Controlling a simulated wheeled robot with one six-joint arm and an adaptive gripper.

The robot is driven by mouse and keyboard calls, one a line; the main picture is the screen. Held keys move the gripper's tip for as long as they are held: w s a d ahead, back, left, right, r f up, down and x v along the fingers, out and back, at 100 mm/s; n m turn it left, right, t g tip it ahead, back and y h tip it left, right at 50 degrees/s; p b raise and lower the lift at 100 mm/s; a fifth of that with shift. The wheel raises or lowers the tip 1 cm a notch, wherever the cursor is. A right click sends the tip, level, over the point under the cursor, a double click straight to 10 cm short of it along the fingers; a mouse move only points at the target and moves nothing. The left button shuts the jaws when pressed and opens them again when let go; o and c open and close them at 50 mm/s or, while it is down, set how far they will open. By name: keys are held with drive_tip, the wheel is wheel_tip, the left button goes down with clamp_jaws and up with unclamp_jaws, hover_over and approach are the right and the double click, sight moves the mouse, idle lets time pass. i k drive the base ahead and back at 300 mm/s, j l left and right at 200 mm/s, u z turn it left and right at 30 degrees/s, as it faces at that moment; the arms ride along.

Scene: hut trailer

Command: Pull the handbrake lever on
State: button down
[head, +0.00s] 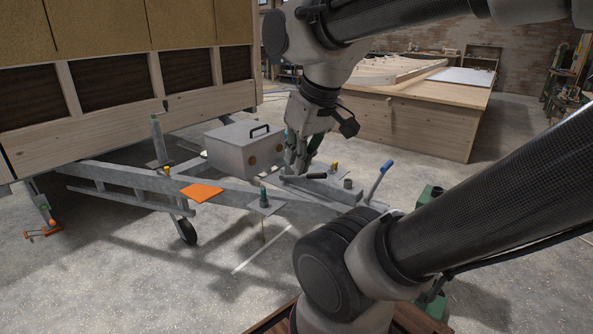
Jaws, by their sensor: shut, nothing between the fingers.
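A lever with a black grip (303,177) lies nearly flat on the grey trailer drawbar (330,190); it looks like the handbrake lever, though I cannot be sure. A second lever with a blue grip (387,166) stands tilted up and to the right, farther along the drawbar. My gripper (297,168) points down just above the black grip, its fingers shut with nothing between them. I cannot tell whether the fingertips touch the black grip.
A grey box with a black handle (241,146) stands left of my gripper. An orange plate (202,193) and a small post on a plate (264,197) sit on the frame. The wooden hut (120,100) stands at left, a workbench (410,124) behind.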

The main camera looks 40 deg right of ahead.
sight(321, 175)
drive_tip(key=i+l+z, duration=0.1)
drive_tip(key=i+z, duration=0.7)
drive_tip(key=i, duration=0.05)
